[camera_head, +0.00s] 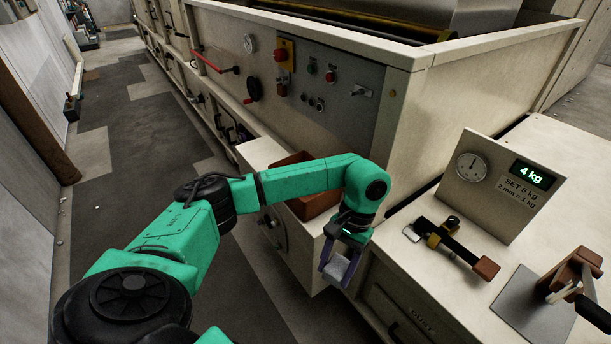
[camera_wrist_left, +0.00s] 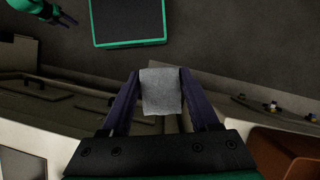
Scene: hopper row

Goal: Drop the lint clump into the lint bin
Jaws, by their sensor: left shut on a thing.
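My left gripper (camera_head: 341,266) is shut on a small grey lint clump (camera_head: 338,268), held in the air in front of the cream machine. In the left wrist view the clump (camera_wrist_left: 161,92) is a rough grey block between the two purple fingers. A reddish-brown open box (camera_head: 318,204), which looks like the lint bin, sits behind my left forearm, partly hidden by it. It also shows at the lower right of the wrist view (camera_wrist_left: 300,158). The gripper is apart from the box, to its right and nearer. My right gripper (camera_wrist_left: 68,20) is small and dark at the wrist view's top left.
A control panel (camera_head: 312,92) with knobs and a red button is on the machine behind. On the right worktop (camera_head: 455,285) stand a scale display (camera_head: 505,185) reading 4 kg, a black-and-yellow tool (camera_head: 450,240) and a brown-handled device (camera_head: 575,275). The floor aisle at left is mostly clear.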

